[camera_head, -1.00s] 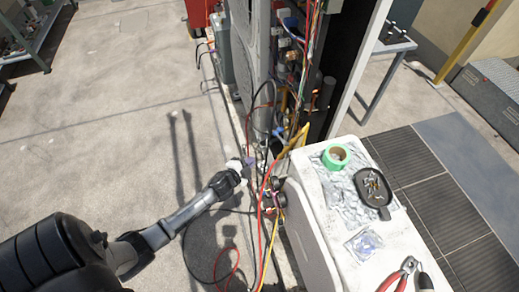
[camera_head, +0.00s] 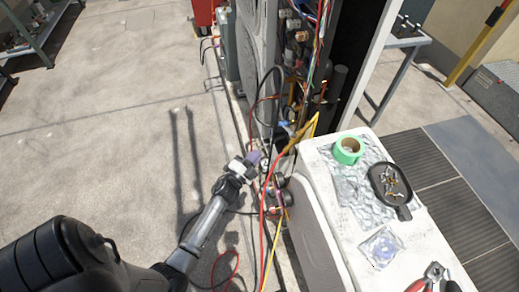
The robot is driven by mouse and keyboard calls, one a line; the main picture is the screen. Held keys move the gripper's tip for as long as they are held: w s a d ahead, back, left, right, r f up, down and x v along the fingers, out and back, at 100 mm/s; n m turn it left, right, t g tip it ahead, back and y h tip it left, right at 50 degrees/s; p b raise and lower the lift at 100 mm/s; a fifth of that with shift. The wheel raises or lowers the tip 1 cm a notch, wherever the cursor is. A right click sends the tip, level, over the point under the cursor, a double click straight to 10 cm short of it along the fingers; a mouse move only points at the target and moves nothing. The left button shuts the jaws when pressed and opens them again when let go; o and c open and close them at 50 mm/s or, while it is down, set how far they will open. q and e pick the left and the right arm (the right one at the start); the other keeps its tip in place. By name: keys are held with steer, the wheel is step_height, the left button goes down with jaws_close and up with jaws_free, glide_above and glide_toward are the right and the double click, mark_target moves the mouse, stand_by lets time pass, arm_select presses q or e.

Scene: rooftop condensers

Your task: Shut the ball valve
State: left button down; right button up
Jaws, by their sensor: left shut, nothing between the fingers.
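My left gripper (camera_head: 246,165) reaches in from the lower left. It is shut and empty, with pale and purple parts at its tip. It is just left of the hoses and gauges beside the open condenser unit (camera_head: 257,40). A small blue part (camera_head: 284,126), which may be the ball valve's handle, shows on the unit's low piping, up and to the right of the gripper and apart from it in the picture. The valve body and handle angle are too small and cluttered to tell. My right gripper is not in view.
Red and yellow hoses (camera_head: 266,205) hang close right of the gripper, near dark round gauges (camera_head: 276,185). A white case (camera_head: 335,215) bears green tape (camera_head: 348,148), a black dish (camera_head: 391,188) and red-handled pliers (camera_head: 427,280). Concrete floor (camera_head: 110,150) at left is clear.

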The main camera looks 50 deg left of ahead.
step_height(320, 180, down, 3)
steer(key=b, duration=0.2)
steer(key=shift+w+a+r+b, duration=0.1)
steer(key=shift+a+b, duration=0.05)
steer(key=shift+b, duration=0.15)
arm_select(q)
steer(key=x, duration=1.2)
steer(key=shift+w, duration=0.15)
steer(key=shift+w+a, duration=0.1)
steer(key=shift+a, duration=0.05)
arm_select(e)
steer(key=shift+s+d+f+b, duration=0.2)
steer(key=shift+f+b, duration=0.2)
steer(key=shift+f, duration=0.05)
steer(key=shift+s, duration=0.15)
arm_select(q)
steer(key=shift+w+r+m+h, duration=0.2)
steer(key=shift+m+h, duration=0.1)
steer(key=shift+m, duration=0.1)
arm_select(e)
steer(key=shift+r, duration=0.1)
